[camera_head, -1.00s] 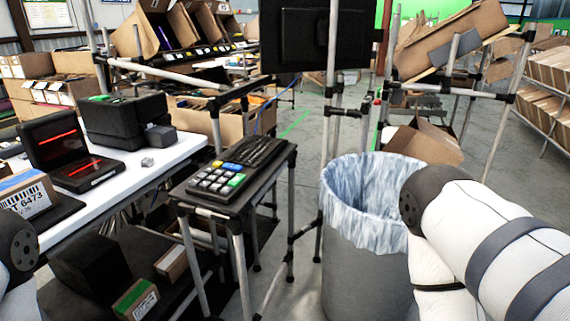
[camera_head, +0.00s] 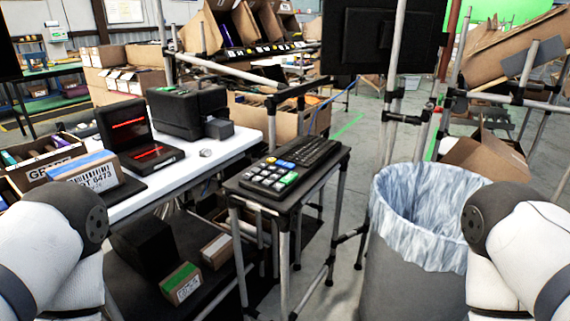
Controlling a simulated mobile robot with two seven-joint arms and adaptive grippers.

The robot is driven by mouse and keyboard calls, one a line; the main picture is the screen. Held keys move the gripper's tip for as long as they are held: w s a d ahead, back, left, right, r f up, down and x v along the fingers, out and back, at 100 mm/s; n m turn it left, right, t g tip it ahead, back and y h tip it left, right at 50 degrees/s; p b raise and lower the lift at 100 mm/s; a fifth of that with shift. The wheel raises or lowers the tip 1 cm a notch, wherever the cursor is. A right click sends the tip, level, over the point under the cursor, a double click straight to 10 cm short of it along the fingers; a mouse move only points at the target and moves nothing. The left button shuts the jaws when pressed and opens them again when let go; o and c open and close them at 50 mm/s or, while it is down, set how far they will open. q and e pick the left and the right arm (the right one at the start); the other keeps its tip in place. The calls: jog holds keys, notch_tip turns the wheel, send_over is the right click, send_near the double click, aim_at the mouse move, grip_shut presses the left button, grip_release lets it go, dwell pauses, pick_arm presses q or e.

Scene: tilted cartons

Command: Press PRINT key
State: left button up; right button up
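A black keypad (camera_head: 268,179) with white, blue, yellow and green keys sits on a small dark stand (camera_head: 312,187) in the middle of the head view. A black keyboard section (camera_head: 306,151) adjoins it at the back. The key labels are too small to read, so I cannot tell which key is PRINT. My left arm shows at the lower left and my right arm at the lower right, both apart from the stand. Neither gripper shows in the view.
A white table (camera_head: 180,176) at left holds a black scanner (camera_head: 133,137), a black printer (camera_head: 190,112) and a labelled carton (camera_head: 90,171). A grey bin with a clear liner (camera_head: 426,215) stands right of the stand. A monitor (camera_head: 384,40) hangs behind on a metal pole.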

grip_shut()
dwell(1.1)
